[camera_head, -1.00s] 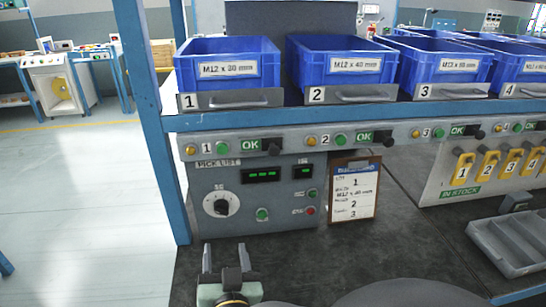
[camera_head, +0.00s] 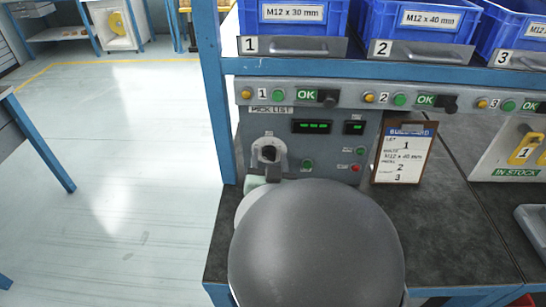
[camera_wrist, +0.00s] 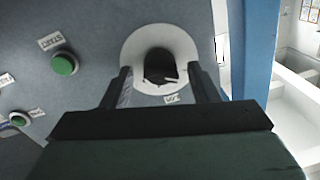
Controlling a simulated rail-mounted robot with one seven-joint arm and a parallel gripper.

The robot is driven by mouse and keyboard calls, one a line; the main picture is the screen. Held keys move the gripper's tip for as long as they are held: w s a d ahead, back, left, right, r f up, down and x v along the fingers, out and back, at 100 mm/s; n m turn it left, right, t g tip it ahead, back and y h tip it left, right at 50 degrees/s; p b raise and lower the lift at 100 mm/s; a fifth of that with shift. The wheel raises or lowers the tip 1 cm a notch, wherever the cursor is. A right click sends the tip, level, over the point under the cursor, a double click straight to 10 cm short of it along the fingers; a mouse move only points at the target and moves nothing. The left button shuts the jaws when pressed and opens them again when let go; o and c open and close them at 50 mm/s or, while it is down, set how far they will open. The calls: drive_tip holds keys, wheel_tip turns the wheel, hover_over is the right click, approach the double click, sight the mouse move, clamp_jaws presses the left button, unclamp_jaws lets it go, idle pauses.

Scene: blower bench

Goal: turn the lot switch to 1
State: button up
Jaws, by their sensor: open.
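The lot switch is a black knob (camera_wrist: 158,62) on a round white dial (camera_wrist: 135,43), seen close up in the wrist view. In the head view the knob (camera_head: 269,153) is at the left of the grey pick list panel (camera_head: 325,147). My gripper (camera_wrist: 160,70) is open, with one finger on each side of the knob and space visible on both sides. I cannot tell whether either finger touches it. A short white mark shows on the knob, but the setting is unclear. In the head view my arm hides most of the gripper.
A clipboard card (camera_head: 403,155) beside the panel shows 1 on its top line. Green buttons (camera_head: 307,164) and a red button (camera_head: 355,168) sit right of the dial. A blue post (camera_head: 217,110) stands close at left. Blue bins (camera_head: 292,17) are above.

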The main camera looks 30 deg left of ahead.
drive_tip(key=c, duration=0.9)
drive_tip(key=shift+f, duration=0.1)
